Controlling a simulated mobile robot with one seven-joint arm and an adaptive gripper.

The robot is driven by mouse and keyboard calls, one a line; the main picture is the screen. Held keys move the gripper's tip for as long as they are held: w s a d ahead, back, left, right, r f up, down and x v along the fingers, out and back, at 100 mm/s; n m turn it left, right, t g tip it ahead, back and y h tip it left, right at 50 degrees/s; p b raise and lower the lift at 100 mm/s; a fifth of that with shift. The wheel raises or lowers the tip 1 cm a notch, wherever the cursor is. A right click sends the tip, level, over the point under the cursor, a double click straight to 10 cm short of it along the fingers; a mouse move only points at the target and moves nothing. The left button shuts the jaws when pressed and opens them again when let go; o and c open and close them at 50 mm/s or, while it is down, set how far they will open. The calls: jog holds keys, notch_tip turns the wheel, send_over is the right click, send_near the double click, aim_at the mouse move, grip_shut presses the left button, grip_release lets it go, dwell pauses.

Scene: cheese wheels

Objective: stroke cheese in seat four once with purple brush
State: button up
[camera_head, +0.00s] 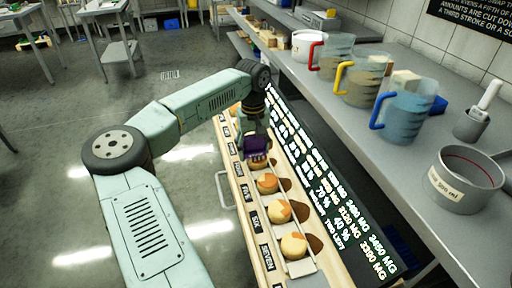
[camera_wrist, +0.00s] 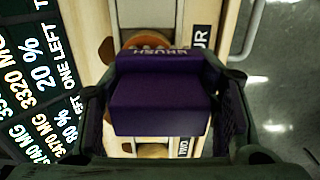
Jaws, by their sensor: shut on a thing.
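My gripper (camera_head: 257,146) is shut on the purple brush (camera_head: 257,147), over the row of seats. In the wrist view the purple block of the brush (camera_wrist: 160,105), lettered "BRUSH", sits between the fingers. The cheese in seat four (camera_head: 258,164) shows just below the brush, partly covered by it. In the wrist view an orange-topped cheese (camera_wrist: 148,40) shows beyond the brush, beside a label ending "UR" (camera_wrist: 201,38). Most of it is hidden. I cannot tell whether the brush touches the cheese.
Cheeses in seats five (camera_head: 267,184), six (camera_head: 279,212) and seven (camera_head: 293,246) stand along the wooden rack. A black text board (camera_head: 330,190) lies to the right. The steel counter beyond carries jugs (camera_head: 402,110) and a pot (camera_head: 466,180).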

aim_at(251, 137)
jog(key=shift+s+a, duration=0.1)
jog(key=shift+a, duration=0.3)
jog(key=shift+r, duration=0.1)
jog(key=shift+r+p, duration=1.85)
jog(key=shift+r, duration=0.85)
